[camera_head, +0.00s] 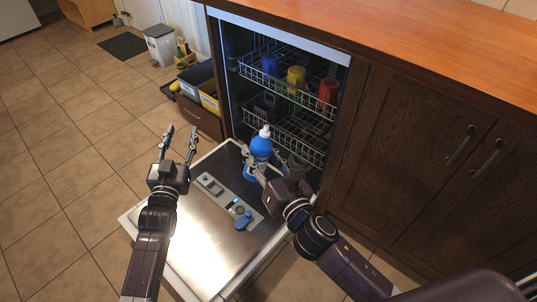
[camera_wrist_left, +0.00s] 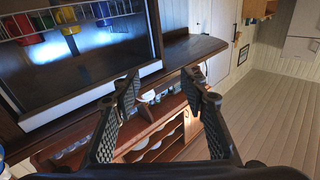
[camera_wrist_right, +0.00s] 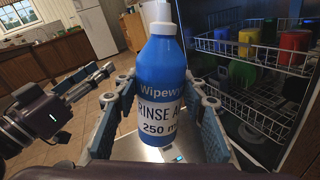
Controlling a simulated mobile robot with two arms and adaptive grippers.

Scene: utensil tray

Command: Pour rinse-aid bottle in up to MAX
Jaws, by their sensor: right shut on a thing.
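The blue rinse-aid bottle (camera_head: 260,149) with a white top is upright above the open dishwasher door (camera_head: 184,240). My right gripper (camera_head: 255,168) is shut around its body; the right wrist view shows the label of the bottle (camera_wrist_right: 160,88) facing that camera. The grey dispenser panel (camera_head: 222,196) lies in the door, below and left of the bottle. It has a small lit display (camera_head: 237,202) and a blue cap-like part (camera_head: 243,220) at its near end. A MAX mark is too small to make out. My left gripper (camera_head: 181,142) is open and empty, left of the door's far part.
The dishwasher racks (camera_head: 287,88) hold blue, yellow and red cups. Dark cabinet doors (camera_head: 420,150) stand at the right under a wooden counter (camera_head: 430,50). Open tiled floor lies left.

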